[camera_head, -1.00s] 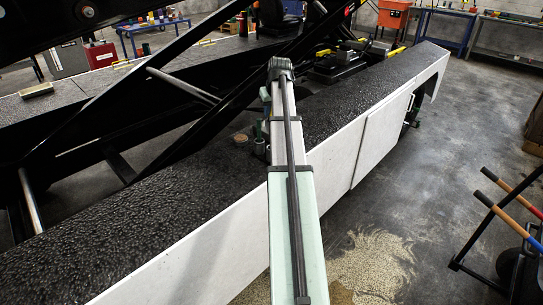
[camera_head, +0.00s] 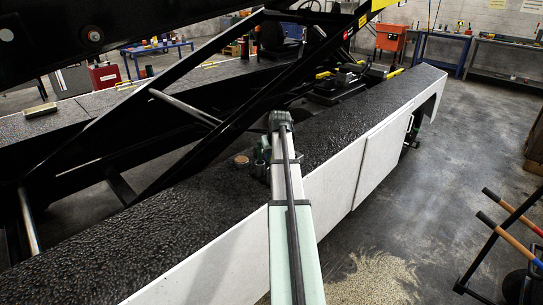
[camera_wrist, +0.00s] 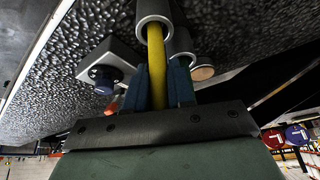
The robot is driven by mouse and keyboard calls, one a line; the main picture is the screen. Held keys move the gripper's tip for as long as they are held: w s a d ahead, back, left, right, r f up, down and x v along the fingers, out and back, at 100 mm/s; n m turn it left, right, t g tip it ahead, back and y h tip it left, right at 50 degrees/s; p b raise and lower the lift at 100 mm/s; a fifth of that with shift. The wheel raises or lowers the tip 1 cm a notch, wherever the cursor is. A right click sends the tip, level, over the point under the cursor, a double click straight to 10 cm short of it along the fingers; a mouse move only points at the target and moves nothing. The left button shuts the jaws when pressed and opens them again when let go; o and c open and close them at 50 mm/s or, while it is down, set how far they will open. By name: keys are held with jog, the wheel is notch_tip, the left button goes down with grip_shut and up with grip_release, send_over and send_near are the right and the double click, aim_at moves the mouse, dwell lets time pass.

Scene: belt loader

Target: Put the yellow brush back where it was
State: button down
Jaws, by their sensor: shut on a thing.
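The yellow brush (camera_wrist: 156,68) shows in the wrist view as a yellow handle between my gripper's blue fingers. My gripper (camera_wrist: 160,80) is shut on it. The handle's far end lines up with the open mouth of a grey tube holder (camera_wrist: 142,32); I cannot tell how far inside it is. Bristles are not visible.
Close by are a second grey tube (camera_wrist: 181,45), a grey box with a dark blue knob (camera_wrist: 105,82), and a tan disc (camera_wrist: 203,73). The textured black deck (camera_head: 120,235) is bare at the lower left. Black diagonal beams (camera_head: 130,110) stand behind.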

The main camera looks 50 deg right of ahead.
jog(key=shift+f, duration=0.15)
jog(key=c, duration=1)
grip_release()
jog(key=v, duration=1.2)
jog(key=shift+o, duration=0.5)
